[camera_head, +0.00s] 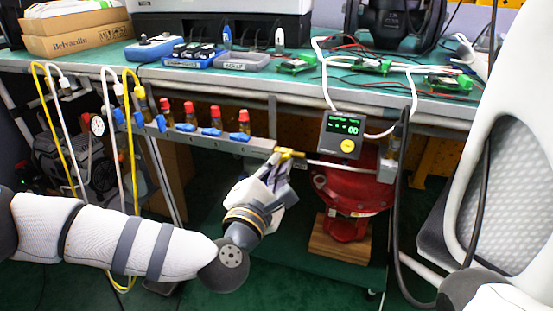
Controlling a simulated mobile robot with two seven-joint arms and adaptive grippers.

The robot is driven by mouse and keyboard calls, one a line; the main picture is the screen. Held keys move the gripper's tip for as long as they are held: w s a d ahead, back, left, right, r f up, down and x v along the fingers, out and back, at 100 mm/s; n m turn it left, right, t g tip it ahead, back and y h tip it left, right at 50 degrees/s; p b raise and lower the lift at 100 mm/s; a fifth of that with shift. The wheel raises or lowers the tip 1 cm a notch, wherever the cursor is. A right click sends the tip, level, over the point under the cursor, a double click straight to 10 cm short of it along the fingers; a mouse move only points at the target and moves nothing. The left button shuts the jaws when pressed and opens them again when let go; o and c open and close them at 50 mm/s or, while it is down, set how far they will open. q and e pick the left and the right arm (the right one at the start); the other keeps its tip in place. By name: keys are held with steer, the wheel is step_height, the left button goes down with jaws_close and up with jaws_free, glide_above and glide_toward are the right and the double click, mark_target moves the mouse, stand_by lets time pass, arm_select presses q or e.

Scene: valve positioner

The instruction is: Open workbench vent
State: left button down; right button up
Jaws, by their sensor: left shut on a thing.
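The workbench vent appears to be the small yellow valve (289,153) at the right end of the grey manifold rail (262,146), under the bench's front edge. A thin pipe runs right from it towards a red actuator (350,190). My left gripper (283,163) reaches up from below and is shut on the yellow valve's handle. The fingers hide part of the handle, so its exact angle is hard to tell. My right gripper is not in view.
Several red-capped valves with blue handles (240,136) line the rail to the left. A controller box (340,134) with a green display hangs right of the yellow valve. Yellow and white hoses (131,150) hang at left. A white mesh-backed chair (510,190) fills the right side.

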arm_select(q)
steer(key=shift+m+p, duration=2.1)
steer(key=shift+m, duration=1.8)
steer(key=c, duration=1.7)
jaws_free()
steer(key=v, duration=1.2)
